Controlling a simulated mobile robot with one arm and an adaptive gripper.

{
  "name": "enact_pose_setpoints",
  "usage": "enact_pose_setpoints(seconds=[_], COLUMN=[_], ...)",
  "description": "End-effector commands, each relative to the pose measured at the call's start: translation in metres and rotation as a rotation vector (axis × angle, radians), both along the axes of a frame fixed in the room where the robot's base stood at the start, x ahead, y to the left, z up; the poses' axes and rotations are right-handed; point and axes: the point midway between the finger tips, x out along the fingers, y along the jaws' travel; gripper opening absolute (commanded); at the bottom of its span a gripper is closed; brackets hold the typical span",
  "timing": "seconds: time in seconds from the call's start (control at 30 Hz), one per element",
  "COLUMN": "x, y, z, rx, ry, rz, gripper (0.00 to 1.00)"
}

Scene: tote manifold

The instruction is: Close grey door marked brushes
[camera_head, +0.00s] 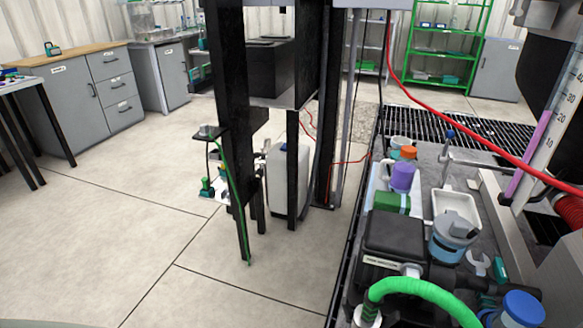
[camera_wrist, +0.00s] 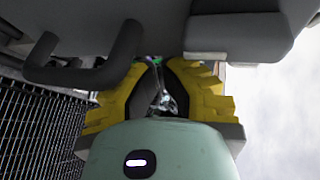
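A grey cabinet door (camera_head: 65,100) with a small white label and a dark handle is at the left in the head view, beside a stack of drawers; it looks shut. Another grey door (camera_head: 173,80) with a label is under the bench behind it. The labels are too small to read, so I cannot tell which door is marked brushes. My gripper (camera_wrist: 165,72) shows in the wrist view with yellow pads on both sides and a gap between them, and it holds nothing that I can make out. I cannot make it out in the head view.
A dark U-shaped bar (camera_wrist: 85,65) on a grey body is close in the wrist view. In the head view, a cluttered bench with a green hose (camera_head: 415,288) fills the right, and a red cable (camera_head: 470,143) crosses there. The floor (camera_head: 90,230) at the left is clear.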

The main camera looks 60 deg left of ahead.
Motion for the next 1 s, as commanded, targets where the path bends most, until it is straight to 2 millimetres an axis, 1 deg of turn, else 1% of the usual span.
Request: enact_pose_setpoints(seconds=[0.03,0.3,1.0], x=[0.004,0.015,0.018], y=[0.005,0.014,0.018], z=[-0.002,-0.001,0.000], rx=[-0.001,0.000,0.001], ry=[0.000,-0.001,-0.001], rz=[0.006,-0.001,0.000], gripper=[0.00,0.00,0.00])
